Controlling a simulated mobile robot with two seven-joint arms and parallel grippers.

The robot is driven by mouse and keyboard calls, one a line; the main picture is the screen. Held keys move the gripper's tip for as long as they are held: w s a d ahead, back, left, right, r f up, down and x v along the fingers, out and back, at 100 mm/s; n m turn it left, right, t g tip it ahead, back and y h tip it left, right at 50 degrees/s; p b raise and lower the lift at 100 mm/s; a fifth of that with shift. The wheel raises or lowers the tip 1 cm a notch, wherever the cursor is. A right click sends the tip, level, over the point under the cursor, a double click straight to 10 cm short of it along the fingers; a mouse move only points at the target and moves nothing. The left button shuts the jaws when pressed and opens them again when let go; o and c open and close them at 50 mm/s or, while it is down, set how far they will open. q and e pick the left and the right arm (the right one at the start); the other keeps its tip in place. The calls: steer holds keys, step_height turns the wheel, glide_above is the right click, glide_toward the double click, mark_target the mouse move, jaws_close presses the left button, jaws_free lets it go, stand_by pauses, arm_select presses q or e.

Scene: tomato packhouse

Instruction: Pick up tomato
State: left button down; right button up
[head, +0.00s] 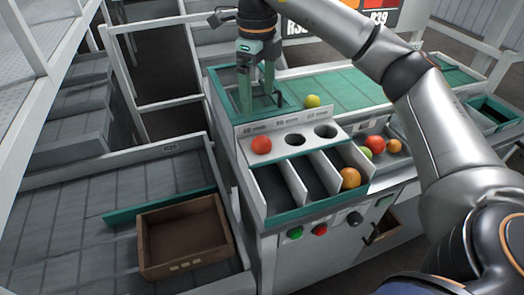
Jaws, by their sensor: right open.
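My right gripper (262,103) points down over the left end of the green sorting surface, with its fingers apart and nothing between them. A yellow-green tomato (312,101) lies on the green belt (345,87), a little to the right of the fingers. A red tomato (261,145) sits at the left position of the white panel with round holes. An orange tomato (350,178) lies in the right compartment of the divided tray. A red tomato (374,143), an orange one (393,146) and a partly hidden green one (366,153) lie together farther right. My left gripper is out of view.
The white hole panel (314,147) has two empty holes. The divided tray (298,219) stands in front, its left and middle compartments empty. An empty brown crate (185,268) rests on the grey roller conveyor (55,235) at left. My right arm covers part of the right side.

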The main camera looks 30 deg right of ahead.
steer(key=b, duration=0.1)
glide_above(261, 138)
step_height(261, 138, down, 7)
steer(key=shift+a+r, duration=0.15)
steer(key=shift+r, duration=0.05)
steer(key=shift+s+f, duration=0.1)
steer(key=shift+f, duration=2.85)
steer(key=shift+c, duration=0.3)
steer(key=c, duration=0.9)
